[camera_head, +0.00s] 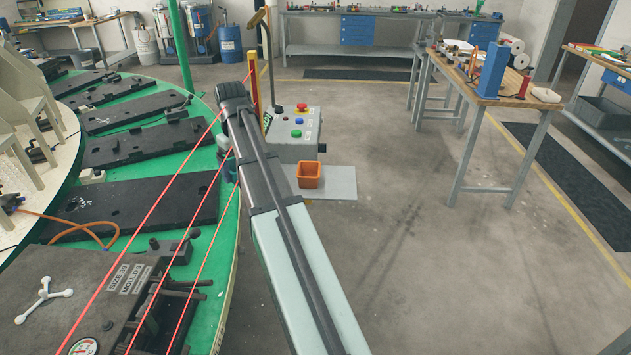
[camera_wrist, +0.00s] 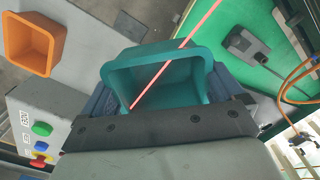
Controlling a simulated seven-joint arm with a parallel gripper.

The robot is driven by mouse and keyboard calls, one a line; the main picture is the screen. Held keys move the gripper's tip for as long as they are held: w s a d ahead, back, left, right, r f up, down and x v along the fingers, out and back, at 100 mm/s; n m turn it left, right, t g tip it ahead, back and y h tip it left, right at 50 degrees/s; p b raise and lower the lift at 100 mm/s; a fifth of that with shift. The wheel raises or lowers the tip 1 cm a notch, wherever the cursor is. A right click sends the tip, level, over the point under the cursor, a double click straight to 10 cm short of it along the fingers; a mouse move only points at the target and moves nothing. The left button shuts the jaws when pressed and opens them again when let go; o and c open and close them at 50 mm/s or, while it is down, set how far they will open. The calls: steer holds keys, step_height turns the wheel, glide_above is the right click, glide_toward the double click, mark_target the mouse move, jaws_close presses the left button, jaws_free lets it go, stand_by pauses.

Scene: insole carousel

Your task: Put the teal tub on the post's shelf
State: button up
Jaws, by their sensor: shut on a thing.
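The teal tub (camera_wrist: 155,58) is in my gripper (camera_wrist: 158,92) in the wrist view, with a finger on each side of it. Its open mouth shows in that view. In the head view my arm hides the tub and most of the gripper. The post's shelf is a flat grey plate (camera_head: 338,187) below the control box, right of my arm's end; it also shows in the wrist view (camera_wrist: 85,75). An orange tub (camera_head: 309,175) stands on the shelf's left part and shows at upper left in the wrist view (camera_wrist: 30,45). The teal tub is apart from it.
The control box (camera_head: 292,133) with coloured buttons sits just above the shelf. The green carousel (camera_head: 222,235) with black moulds lies to the left. Red beam lines cross near my arm. The shelf's right part is bare. A workbench (camera_head: 490,85) stands at the right.

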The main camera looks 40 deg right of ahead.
steer(key=s+d+m, duration=0.1)
steer(key=s+d, duration=0.2)
steer(key=d, duration=0.6)
steer(key=s+d, duration=0.4)
steer(key=d, duration=0.5)
steer(key=r+n, duration=0.1)
steer(key=n, duration=0.9)
glide_above(340, 183)
steer(key=shift+f, duration=4.9)
steer(key=shift+f, duration=0.2)
steer(key=o, duration=0.7)
steer(key=shift+c, duration=0.2)
steer(key=shift+r, duration=0.1)
step_height(340, 183, up, 12)
